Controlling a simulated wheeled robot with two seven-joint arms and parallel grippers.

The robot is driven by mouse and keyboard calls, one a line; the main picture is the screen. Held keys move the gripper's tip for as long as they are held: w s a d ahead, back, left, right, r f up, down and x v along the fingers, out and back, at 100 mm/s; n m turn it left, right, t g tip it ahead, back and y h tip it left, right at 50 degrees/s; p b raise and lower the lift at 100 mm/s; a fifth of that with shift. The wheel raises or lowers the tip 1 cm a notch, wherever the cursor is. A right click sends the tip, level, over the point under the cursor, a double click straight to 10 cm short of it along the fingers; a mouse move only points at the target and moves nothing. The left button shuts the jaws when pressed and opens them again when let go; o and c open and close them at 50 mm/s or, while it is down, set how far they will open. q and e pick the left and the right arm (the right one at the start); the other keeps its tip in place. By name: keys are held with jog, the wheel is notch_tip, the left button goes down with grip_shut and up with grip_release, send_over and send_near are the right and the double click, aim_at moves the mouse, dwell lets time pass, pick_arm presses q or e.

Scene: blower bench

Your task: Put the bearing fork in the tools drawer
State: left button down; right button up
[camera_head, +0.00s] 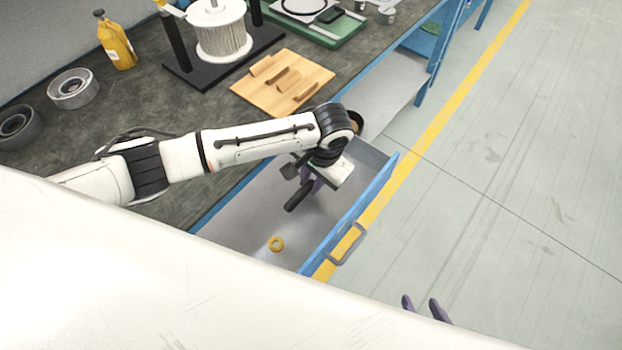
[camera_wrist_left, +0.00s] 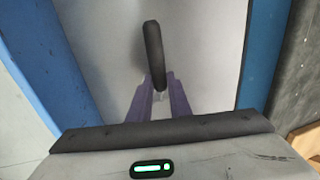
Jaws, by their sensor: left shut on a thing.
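My left gripper (camera_head: 312,184) is over the open drawer (camera_head: 235,225), a grey tray with a blue front. It is shut on the bearing fork, whose black handle (camera_head: 298,196) sticks out toward the lower left. A dark piece beside the gripper may be the fork's other end; the wrist hides the rest. In the left wrist view the handle (camera_wrist_left: 153,50) extends beyond the purple fingertips (camera_wrist_left: 160,92), with the drawer floor behind it. I cannot tell whether the fork touches the floor. My right gripper (camera_head: 426,308) shows only two purple fingertips, apart and empty, at the bottom edge.
A yellow ring (camera_head: 276,243) lies in the drawer. The bench (camera_head: 150,85) holds a wooden board (camera_head: 283,83), a white ribbed cylinder on a black stand (camera_head: 222,35), a yellow bottle (camera_head: 116,42) and metal rings (camera_head: 73,88). The floor on the right is clear.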

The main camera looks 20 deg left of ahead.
pick_arm(q)
jog(key=c, duration=1.6)
grip_release()
jog(key=shift+o, duration=0.2)
notch_tip(320, 180, up, 10)
jog(key=d+p, duration=0.1)
jog(key=shift+s+d, duration=0.4)
